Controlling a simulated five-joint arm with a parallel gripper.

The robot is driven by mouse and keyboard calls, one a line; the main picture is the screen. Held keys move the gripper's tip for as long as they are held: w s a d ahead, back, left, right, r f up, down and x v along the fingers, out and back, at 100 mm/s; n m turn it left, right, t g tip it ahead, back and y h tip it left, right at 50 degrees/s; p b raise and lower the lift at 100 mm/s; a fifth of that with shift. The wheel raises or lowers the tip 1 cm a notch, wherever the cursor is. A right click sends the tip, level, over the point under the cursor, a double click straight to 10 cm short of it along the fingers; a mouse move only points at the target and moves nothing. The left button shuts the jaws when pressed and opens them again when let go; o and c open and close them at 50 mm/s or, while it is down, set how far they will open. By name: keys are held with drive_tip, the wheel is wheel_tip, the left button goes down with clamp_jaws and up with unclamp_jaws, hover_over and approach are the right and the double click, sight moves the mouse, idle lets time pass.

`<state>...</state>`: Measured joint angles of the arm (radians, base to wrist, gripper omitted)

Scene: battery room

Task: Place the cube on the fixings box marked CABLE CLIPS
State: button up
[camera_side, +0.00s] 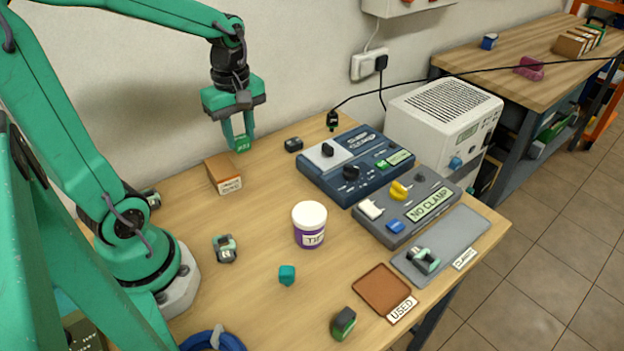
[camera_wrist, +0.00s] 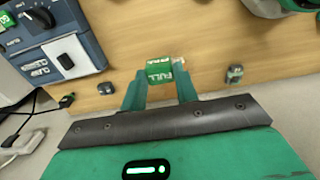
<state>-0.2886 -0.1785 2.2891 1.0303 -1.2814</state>
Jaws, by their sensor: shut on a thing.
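A small green cube (camera_side: 242,145) with white lettering sits between the fingertips of my gripper (camera_side: 240,135) in the side view. In the wrist view the cube (camera_wrist: 160,70) reads FULL, and my gripper (camera_wrist: 160,88) is shut on it. The cube is in the air above the back of the table, near the wall. A small brown cardboard box (camera_side: 222,174) with a white label stands on the table below and left of my gripper in the side view. Its lettering is too small to read.
A blue panel (camera_side: 352,165) and a grey NO CLAMP panel (camera_side: 410,208) lie to the right. A teal block (camera_side: 287,275), a dark-green block (camera_side: 343,322) and a brown USED tray (camera_side: 381,290) are nearer the front.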

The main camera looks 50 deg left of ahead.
drive_tip(key=a+f, duration=0.2)
drive_tip(key=a, duration=0.1)
drive_tip(key=s+a+f, duration=0.1)
drive_tip(key=a+f, duration=0.1)
drive_tip(key=a, duration=0.2)
drive_tip(key=a+f, duration=0.3)
drive_tip(key=a, duration=0.1)
drive_tip(key=shift+s+a, duration=0.2)
drive_tip(key=shift+a, duration=0.05)
drive_tip(key=shift+f, duration=2)
drive_tip(key=shift+f, duration=0.1)
drive_tip(key=o, duration=1)
drive_tip(key=shift+c, duration=0.2)
wheel_tip(320, 180, up, 12)
